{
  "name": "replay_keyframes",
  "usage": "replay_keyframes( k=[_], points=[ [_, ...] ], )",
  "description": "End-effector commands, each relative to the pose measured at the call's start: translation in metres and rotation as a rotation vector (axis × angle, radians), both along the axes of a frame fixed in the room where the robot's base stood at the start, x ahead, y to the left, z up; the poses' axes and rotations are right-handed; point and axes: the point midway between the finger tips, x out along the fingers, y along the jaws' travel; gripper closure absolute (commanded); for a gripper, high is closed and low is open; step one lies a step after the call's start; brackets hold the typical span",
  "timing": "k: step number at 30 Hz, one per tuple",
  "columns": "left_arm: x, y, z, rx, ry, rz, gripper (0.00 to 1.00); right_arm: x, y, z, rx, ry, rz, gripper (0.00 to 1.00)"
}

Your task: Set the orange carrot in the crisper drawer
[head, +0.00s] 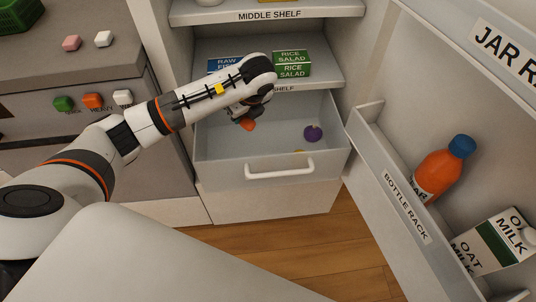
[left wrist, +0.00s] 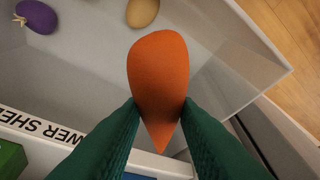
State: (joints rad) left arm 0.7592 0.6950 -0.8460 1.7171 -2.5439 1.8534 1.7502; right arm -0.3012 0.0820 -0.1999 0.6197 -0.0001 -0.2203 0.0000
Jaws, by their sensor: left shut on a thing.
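The orange carrot (head: 248,125) is in the jaws of my left gripper (head: 244,116), over the open crisper drawer (head: 222,155). In the left wrist view the carrot (left wrist: 158,85) is held between the two green fingers (left wrist: 160,128), its pointed end toward me. The drawer's pale inside (left wrist: 85,85) lies beneath it. A purple vegetable (head: 313,133) and a tan, egg-shaped thing (left wrist: 142,12) lie in the drawer; the tan one is mostly hidden in the head view. My right gripper is not in view.
The lower shelf (head: 325,72) above the drawer holds a rice salad box (head: 292,64) and a blue raw fish box (head: 226,64). The open door at right has a bottle rack (head: 395,185) with an orange bottle (head: 438,170) and an oat milk carton (head: 490,245).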

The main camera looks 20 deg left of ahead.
Motion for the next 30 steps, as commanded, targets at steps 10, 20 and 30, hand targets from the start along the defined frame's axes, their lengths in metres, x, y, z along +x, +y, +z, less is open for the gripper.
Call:
replay_keyframes(
  k=[10, 20, 30],
  points=[
    [-0.008, 0.031, -0.041, -0.001, 0.001, 0.597, 1.0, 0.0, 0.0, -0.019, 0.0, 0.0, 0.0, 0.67],
    [-0.009, 0.032, -0.113, -0.001, 0.003, 0.623, 1.0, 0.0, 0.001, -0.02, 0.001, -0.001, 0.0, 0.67],
    [-0.008, 0.032, -0.178, -0.002, -0.001, 0.621, 1.0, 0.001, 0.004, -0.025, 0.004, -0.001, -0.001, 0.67]
  ],
)
